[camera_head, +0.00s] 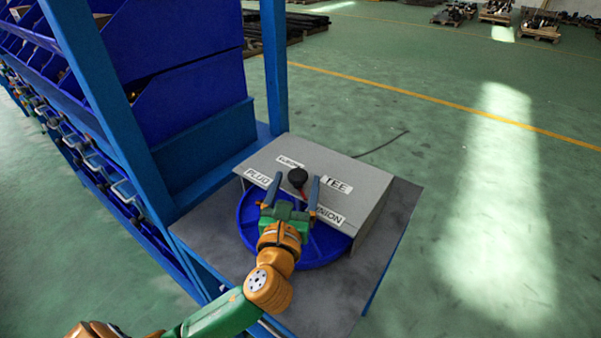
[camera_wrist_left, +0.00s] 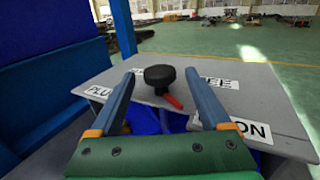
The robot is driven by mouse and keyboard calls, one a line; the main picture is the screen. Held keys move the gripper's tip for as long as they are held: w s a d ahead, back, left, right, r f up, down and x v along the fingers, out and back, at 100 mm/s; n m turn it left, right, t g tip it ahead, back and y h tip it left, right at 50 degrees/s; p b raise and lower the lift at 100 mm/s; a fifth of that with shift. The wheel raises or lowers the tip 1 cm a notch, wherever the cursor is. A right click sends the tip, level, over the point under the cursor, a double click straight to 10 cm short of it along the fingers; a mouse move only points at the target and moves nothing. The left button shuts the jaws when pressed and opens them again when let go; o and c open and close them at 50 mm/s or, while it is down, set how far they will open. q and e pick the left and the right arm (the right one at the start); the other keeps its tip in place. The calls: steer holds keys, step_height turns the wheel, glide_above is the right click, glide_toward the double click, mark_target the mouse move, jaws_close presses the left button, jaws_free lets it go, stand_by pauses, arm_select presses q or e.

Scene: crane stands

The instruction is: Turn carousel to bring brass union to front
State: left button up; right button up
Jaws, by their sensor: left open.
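The blue carousel (camera_head: 318,251) sits on a grey bench, partly under a grey cover (camera_head: 345,180). The cover has labels reading PLUG (camera_head: 258,177), TEE (camera_head: 337,186), UNION (camera_head: 329,216) and one only partly legible at the back. A black knob (camera_head: 297,176) with a red pointer stands on the cover; it also shows in the left wrist view (camera_wrist_left: 160,77). The red pointer (camera_wrist_left: 173,101) points toward the UNION label side. My left gripper (camera_head: 292,184) is open, its fingers on either side of the knob, with a gap to each. I cannot make out the brass union. My right gripper is not in view.
The bench (camera_head: 210,240) stands beside a blue rack with bins (camera_head: 200,95) on the left. A dark cable (camera_head: 382,143) lies on the floor behind. The green floor to the right is clear. Pallets of parts (camera_head: 540,27) lie far back.

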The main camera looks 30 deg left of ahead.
mark_target(300, 169)
arm_select(q)
steer(key=x, duration=0.5)
steer(key=shift+w+a+r, duration=0.1)
steer(key=shift+w+a, duration=0.05)
steer(key=shift+w, duration=0.05)
jaws_close()
